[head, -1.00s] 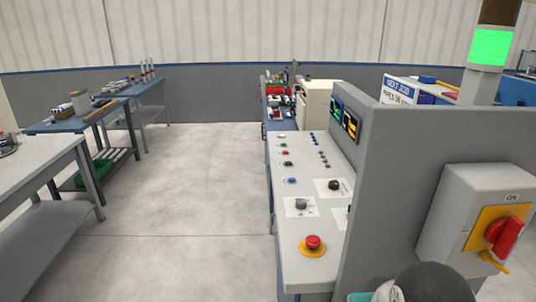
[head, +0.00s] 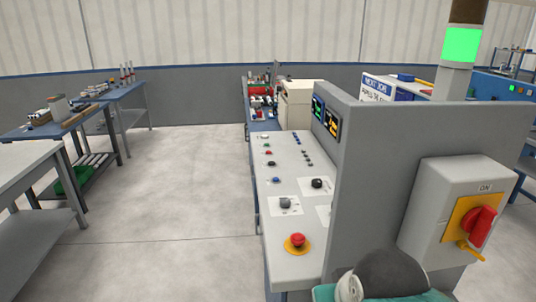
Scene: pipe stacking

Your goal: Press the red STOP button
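A red mushroom-shaped button (head: 298,240) on a yellow round base sits at the near end of the sloped control panel (head: 282,262). No lettering on it can be read. A smaller red button (head: 268,153) sits farther up the same panel. Part of my arm shows at the bottom edge, right of the red mushroom button and apart from it in the picture. My gripper's fingers are not in view.
A grey upright housing (head: 385,150) stands right of the panel, with a red rotary switch (head: 482,226) marked ON. A green-lit lamp (head: 462,45) is above. Blue workbenches stand left, with clear floor (head: 180,190) between.

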